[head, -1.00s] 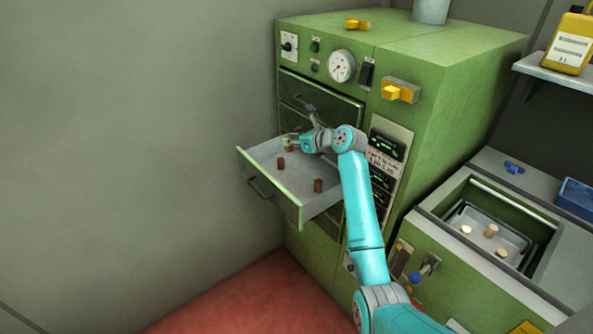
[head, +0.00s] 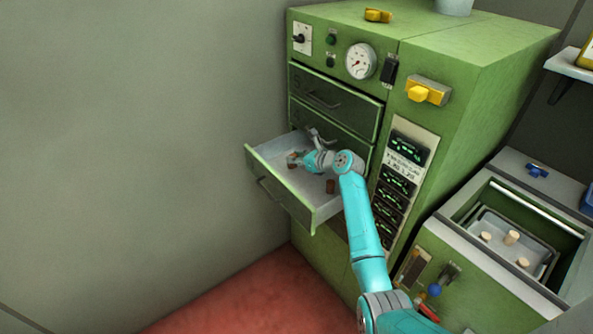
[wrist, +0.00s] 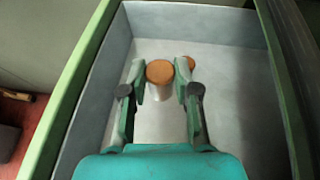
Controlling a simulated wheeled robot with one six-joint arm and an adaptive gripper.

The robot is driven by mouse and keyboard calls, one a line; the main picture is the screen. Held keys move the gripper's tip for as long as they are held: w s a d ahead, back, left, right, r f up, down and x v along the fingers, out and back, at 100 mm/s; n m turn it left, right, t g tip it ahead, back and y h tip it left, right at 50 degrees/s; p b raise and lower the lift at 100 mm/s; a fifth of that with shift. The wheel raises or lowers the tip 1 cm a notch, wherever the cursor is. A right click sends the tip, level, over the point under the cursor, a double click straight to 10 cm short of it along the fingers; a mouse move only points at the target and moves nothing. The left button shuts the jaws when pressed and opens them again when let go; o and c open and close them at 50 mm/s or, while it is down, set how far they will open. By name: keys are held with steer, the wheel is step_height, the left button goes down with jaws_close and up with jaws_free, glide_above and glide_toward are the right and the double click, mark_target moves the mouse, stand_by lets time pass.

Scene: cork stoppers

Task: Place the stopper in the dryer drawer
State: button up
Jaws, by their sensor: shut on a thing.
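The dryer drawer (head: 312,220) is pulled out of the green cabinet, with its grey inside open from above. My gripper (head: 297,159) is low inside the drawer, towards its left end. In the wrist view its fingers are shut on a stopper (wrist: 160,71) with an orange-brown top and a paler side, which looks upright. I cannot tell whether its base touches the drawer floor. A darker brown stopper (head: 330,186) stands further right in the drawer in the head view.
Two shut drawers (head: 333,104) are above the open one. To the right, a grey tray (head: 490,252) in an open green bin holds several pale stoppers. The drawer walls rise close around my gripper. A yellow latch (head: 428,91) sticks out of the cabinet front.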

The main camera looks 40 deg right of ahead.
steer(key=shift+f, duration=2.95)
steer(key=o, duration=0.7)
steer(key=shift+f, duration=0.1)
steer(key=shift+v, duration=3.85)
steer(key=shift+w+a, duration=0.1)
